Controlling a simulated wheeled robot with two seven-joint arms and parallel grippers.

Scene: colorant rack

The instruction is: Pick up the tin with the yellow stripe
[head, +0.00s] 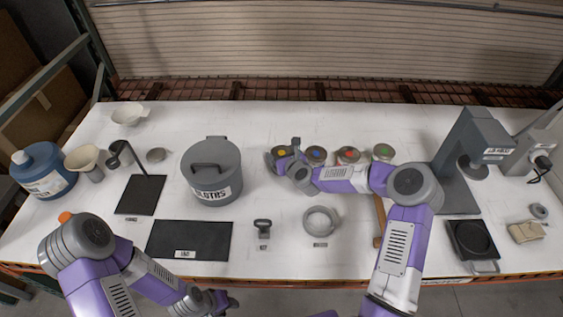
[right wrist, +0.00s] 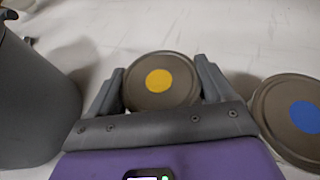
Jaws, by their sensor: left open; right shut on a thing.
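The tin with a yellow dot on its lid (right wrist: 160,80) stands between the two fingers of my right gripper (right wrist: 160,72); a stripe on its side cannot be seen. In the head view the yellow-marked tin (head: 281,151) is at the left end of a row of tins, partly hidden by my right gripper (head: 284,157), which is shut on it. Whether the tin is clear of the table cannot be told. My left gripper (head: 209,301) is open and empty at the front edge of the table.
A blue-dotted tin (right wrist: 304,112) is close on the right, then a red-dotted tin (head: 347,155) and a green-dotted tin (head: 383,152). A large grey lidded pot (head: 211,178) stands close on the left. The table behind the tins is clear.

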